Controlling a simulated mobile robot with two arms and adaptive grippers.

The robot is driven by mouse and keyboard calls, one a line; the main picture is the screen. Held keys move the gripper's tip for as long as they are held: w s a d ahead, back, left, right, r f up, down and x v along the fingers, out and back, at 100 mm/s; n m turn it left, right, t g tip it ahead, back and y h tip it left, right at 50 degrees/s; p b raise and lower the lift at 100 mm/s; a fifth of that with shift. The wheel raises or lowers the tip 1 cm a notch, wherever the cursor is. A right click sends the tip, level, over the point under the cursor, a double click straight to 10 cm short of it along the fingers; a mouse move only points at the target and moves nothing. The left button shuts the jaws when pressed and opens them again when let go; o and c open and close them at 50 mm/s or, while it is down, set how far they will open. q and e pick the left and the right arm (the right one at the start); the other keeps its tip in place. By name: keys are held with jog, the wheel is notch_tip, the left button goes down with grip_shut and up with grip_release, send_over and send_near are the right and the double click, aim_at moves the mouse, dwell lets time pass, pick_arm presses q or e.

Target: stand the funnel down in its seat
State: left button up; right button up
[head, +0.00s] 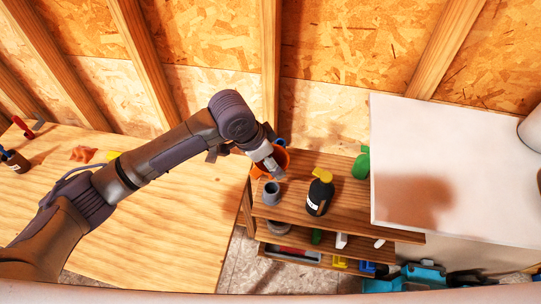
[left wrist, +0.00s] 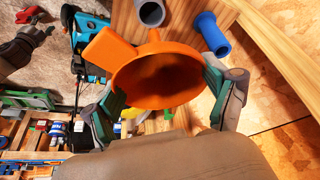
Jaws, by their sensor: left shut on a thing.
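The orange funnel (head: 258,170) is held by my left gripper (head: 270,163) at the left end of the wooden shelf unit. In the left wrist view the funnel (left wrist: 125,65) has its wide mouth facing the camera and its spout pointing away, near an open grey tube (left wrist: 151,12). My left gripper (left wrist: 166,98) has its two green-padded fingers on opposite sides of the funnel's rim. The grey tube (head: 271,194) stands upright on the shelf top. A blue tube (left wrist: 210,33) stands beside it. Which one is the seat I cannot tell.
A black bottle with a yellow cap (head: 319,192) and a green bottle (head: 361,163) stand on the shelf top (head: 345,217). A white surface (head: 455,140) is to the right. The wooden bench (head: 170,225) at left is largely clear.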

pick_arm(q)
notch_tip(320, 180, down, 3)
jog(key=shift+b, duration=0.5)
jog(key=shift+f+b, duration=0.35)
jog(key=shift+f, duration=0.5)
jog(key=shift+r+p, duration=0.1)
jog(key=shift+p, duration=0.2)
jog(key=shift+p, duration=0.3)
jog(key=shift+p, duration=0.3)
jog(key=shift+p, duration=0.4)
dwell(0.5)
jog(key=shift+f+b, duration=1.35)
jog(key=shift+f, duration=1.8)
